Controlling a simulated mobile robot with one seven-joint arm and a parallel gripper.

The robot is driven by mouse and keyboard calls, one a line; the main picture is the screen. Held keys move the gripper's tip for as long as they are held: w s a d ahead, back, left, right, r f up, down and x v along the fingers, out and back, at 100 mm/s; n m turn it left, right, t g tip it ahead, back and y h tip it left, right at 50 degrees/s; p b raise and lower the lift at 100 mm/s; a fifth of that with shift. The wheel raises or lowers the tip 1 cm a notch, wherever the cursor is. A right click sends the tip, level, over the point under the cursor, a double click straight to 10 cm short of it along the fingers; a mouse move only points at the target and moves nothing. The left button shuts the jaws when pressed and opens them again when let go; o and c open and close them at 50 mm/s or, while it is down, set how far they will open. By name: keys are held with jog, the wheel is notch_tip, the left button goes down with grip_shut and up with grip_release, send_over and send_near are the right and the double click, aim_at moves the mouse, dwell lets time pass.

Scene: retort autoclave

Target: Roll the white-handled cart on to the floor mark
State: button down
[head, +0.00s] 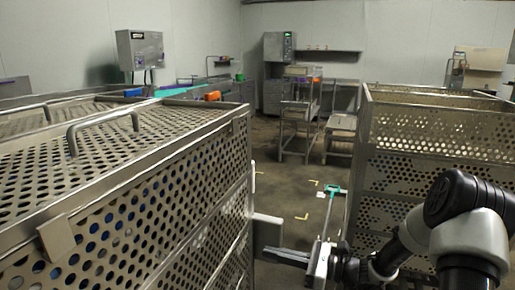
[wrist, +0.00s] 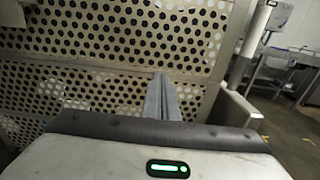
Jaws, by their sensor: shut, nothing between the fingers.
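A large perforated metal cart (head: 195,165) fills the left of the head view, with metal bar handles (head: 103,122) on its lid. Its perforated wall (wrist: 120,40) fills much of the wrist view. A pale flat plate (head: 268,228) juts from its right end; it shows in the wrist view (wrist: 236,108) too. I cannot tell whether this is the white-handled cart; no clearly white handle shows. Yellow corner marks (head: 303,217) lie on the floor beyond. My gripper (head: 284,257) is shut and empty, pointing left close to the cart's end; its fingers (wrist: 162,98) show before the wall. Contact is unclear.
A second perforated cart (head: 435,135) stands at right, partly behind my arm. A thin teal-topped upright (head: 331,190) stands between the carts. A metal stand (head: 300,115) and a control box (head: 140,49) are farther back. Open floor (head: 280,185) lies between the carts.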

aim_at(232, 243)
jog(key=shift+a, duration=0.1)
dwell(0.3)
jog(key=shift+x, duration=4.75)
jog(key=shift+a, duration=0.2)
